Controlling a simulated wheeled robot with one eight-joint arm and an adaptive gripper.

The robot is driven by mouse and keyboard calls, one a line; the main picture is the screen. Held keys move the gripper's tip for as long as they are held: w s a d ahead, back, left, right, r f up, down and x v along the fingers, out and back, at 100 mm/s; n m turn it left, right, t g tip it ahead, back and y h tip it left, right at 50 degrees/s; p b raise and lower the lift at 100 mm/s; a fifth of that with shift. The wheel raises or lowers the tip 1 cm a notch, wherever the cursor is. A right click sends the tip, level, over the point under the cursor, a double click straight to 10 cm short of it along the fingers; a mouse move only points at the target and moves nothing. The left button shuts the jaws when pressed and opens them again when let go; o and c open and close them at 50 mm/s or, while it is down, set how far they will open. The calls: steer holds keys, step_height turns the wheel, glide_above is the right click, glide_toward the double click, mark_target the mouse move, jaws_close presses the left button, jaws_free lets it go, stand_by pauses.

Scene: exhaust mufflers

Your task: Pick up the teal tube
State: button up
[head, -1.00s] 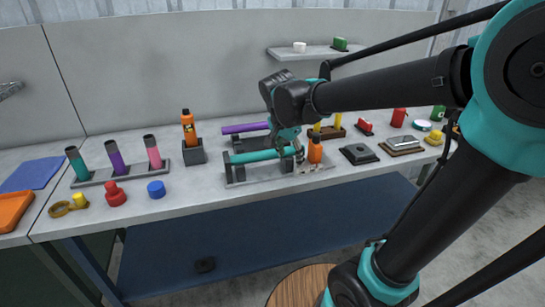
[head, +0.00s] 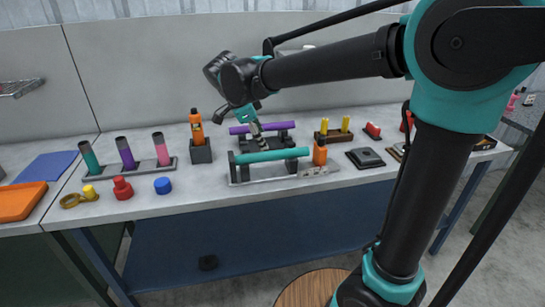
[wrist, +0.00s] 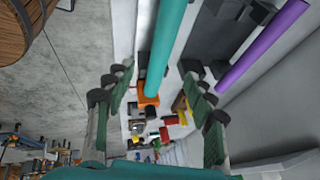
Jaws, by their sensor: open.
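The teal tube (head: 272,155) lies level across a grey stand (head: 240,175) near the front edge of the bench in the head view. My gripper (head: 259,134) is over and just behind the tube's middle. In the wrist view, my open gripper (wrist: 158,76) has its ribbed fingers apart, and the teal tube (wrist: 168,42) appears between and beyond their tips. Nothing is held, and I cannot tell whether a finger touches the tube. The purple tube (head: 262,128) lies behind on its own stand and is at the right in the wrist view (wrist: 262,48).
A rack (head: 130,173) with upright teal, purple and pink tubes stands left. An orange bottle (head: 320,151) is close to the tube's right end. A holder with an orange tool (head: 196,125) stands behind left. A black block (head: 365,157) sits right.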

mark_target(273, 152)
steer(key=x, duration=0.4)
steer(key=shift+w+d+f, duration=0.15)
steer(key=shift+f, duration=0.2)
steer(key=shift+d+x, duration=0.15)
steer(key=shift+x, duration=1.2)
steer(key=shift+d+x, duration=0.15)
steer(key=shift+x, duration=1.2)
steer(key=shift+w+r, duration=0.1)
steer(key=shift+r, duration=0.05)
steer(key=c, duration=1.3)
steer(key=shift+o, duration=0.2)
steer(key=shift+r, duration=0.15)
